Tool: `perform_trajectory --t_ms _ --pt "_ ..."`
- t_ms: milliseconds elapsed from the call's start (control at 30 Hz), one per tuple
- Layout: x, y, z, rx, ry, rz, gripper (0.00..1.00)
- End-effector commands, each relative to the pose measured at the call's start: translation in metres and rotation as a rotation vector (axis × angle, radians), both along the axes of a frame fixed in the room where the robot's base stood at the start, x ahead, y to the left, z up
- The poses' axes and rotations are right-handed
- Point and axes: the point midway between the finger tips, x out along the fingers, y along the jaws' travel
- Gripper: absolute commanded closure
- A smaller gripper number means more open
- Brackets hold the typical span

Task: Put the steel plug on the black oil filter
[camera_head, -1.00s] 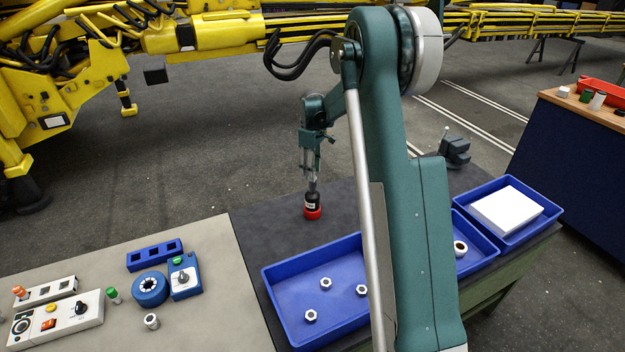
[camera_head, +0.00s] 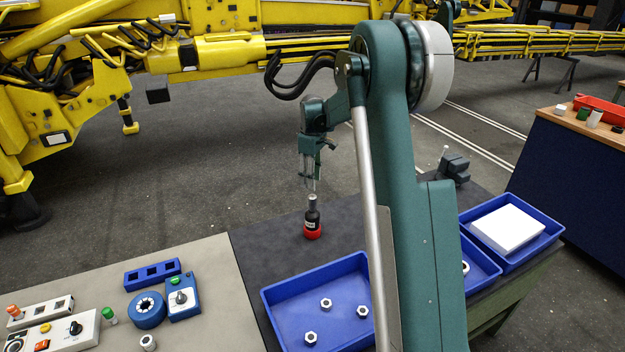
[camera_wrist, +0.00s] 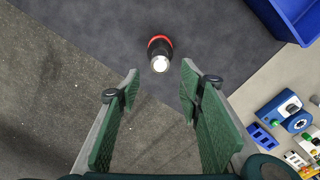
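The black oil filter (camera_head: 312,217) stands upright on the dark bench mat, with a red ring (camera_head: 312,233) around its base. The steel plug (camera_head: 312,199) sits on top of the filter, a small silver cylinder. In the wrist view the plug (camera_wrist: 160,63) shows as a bright disc over the black body and red ring (camera_wrist: 160,40). My gripper (camera_head: 311,185) is just above the plug, with its fingers apart and nothing between them. In the wrist view the green finger pads (camera_wrist: 160,85) are wide apart, and the plug lies beyond their tips.
A blue tray (camera_head: 290,290) with several nuts lies in front of the filter. More blue trays, one with a white block (camera_head: 507,228), are to the right. A dark vise (camera_head: 454,167) stands at the back right. A blue ring part (camera_head: 147,309) and switch boxes are at left.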

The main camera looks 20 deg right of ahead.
Motion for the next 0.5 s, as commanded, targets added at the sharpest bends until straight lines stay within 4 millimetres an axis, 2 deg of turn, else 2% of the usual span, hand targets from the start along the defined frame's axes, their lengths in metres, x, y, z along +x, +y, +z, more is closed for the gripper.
perform_trajectory --t_ms 267,500 --pt "-0.002 0.002 0.004 -0.001 -0.003 -0.003 0.63" --pt "-0.017 0.015 0.026 -0.006 -0.026 -0.027 0.63"
